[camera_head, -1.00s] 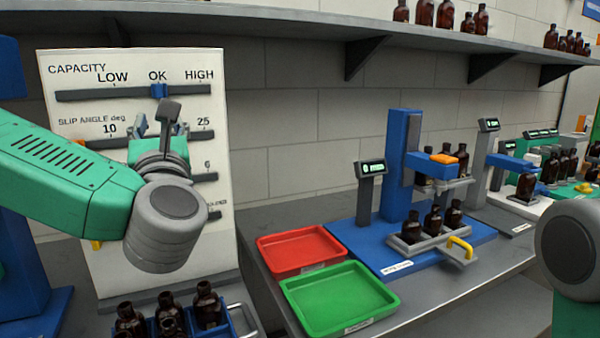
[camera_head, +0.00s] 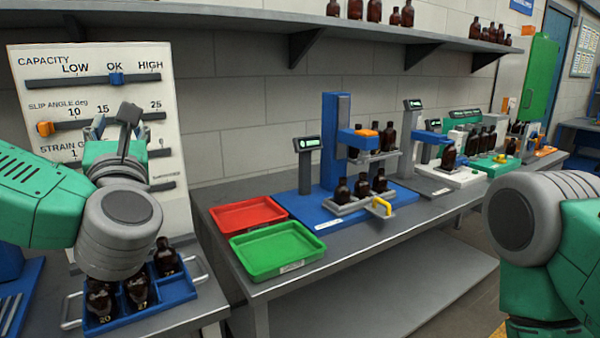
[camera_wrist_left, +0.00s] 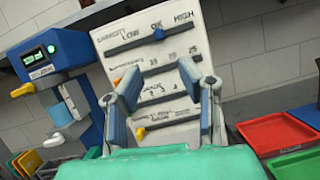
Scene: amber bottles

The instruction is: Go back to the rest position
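My left gripper (camera_wrist_left: 160,70) is open and empty in the left wrist view, its two fingers well apart in front of the white slider panel (camera_wrist_left: 222,125). In the head view my left arm comes in from the left, and its grey wrist hides most of the gripper (camera_head: 126,128). The panel (camera_head: 40,60) stands behind it. My right arm shows only as grey and green links at the right edge of the head view; its gripper is out of the picture.
A blue crate (camera_head: 180,291) with dark bottles stands below my left wrist. A red tray (camera_head: 243,216) and a green tray (camera_head: 275,252) lie on the bench. A blue station (camera_head: 333,140) holds several bottles (camera_head: 361,187). A shelf (camera_head: 250,18) runs above.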

